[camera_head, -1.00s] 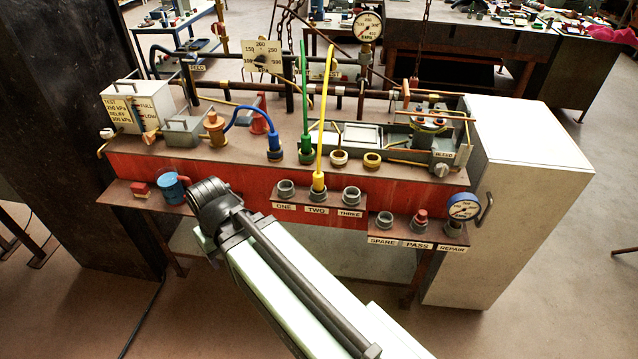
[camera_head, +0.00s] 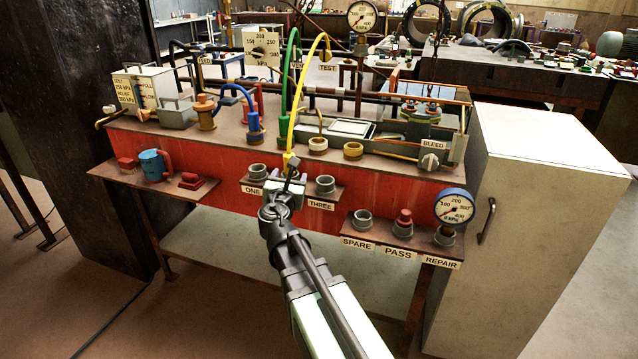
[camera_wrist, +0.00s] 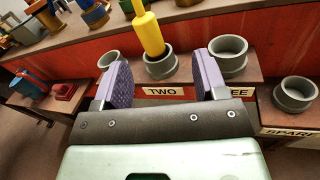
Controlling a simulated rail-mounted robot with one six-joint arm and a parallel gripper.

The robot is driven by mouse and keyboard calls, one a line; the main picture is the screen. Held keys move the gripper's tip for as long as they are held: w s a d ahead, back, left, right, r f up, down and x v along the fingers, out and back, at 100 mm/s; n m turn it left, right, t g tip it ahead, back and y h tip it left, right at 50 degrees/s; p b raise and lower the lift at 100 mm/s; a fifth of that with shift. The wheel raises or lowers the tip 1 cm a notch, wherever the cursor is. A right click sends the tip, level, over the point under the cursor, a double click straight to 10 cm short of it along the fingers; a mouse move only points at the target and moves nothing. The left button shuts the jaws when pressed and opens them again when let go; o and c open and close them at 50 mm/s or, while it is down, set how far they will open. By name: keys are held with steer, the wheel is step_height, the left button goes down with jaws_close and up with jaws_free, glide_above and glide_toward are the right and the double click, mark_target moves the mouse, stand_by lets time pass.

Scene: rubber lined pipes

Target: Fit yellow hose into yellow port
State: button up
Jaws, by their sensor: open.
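The yellow hose (camera_head: 304,75) arches down to a yellow end plug (camera_head: 290,162) that stands in the grey socket labelled TWO. In the wrist view the plug (camera_wrist: 149,35) leans slightly in that socket (camera_wrist: 160,66). My gripper (camera_wrist: 162,72) is open, its two purple-padded fingers on either side of the socket and short of the plug. In the head view my gripper (camera_head: 285,185) hides most of socket TWO. Two pale yellowish ring ports, one on the left (camera_head: 318,144) and one on the right (camera_head: 353,150), sit empty on the upper deck; I cannot tell which is the yellow port.
A blue hose (camera_head: 237,92) and a green hose (camera_head: 287,85) stand left of the yellow one. Sockets ONE (camera_head: 257,171) and THREE (camera_head: 325,184) flank the gripper. A gauge (camera_head: 454,208) and white cabinet (camera_head: 540,190) stand at right. A blue mug (camera_head: 154,165) is at left.

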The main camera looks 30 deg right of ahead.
mark_target(286, 169)
steer(key=shift+n, duration=0.9)
steer(key=w, duration=0.1)
steer(key=w+d, duration=0.1)
steer(key=w, duration=0.3)
steer(key=shift+w+d, duration=0.2)
steer(key=shift+d, duration=0.05)
steer(key=x, duration=0.6)
steer(key=shift+f+b, duration=0.3)
steer(key=shift+a, duration=0.1)
steer(key=shift+c, duration=0.5)
steer(key=c, duration=1)
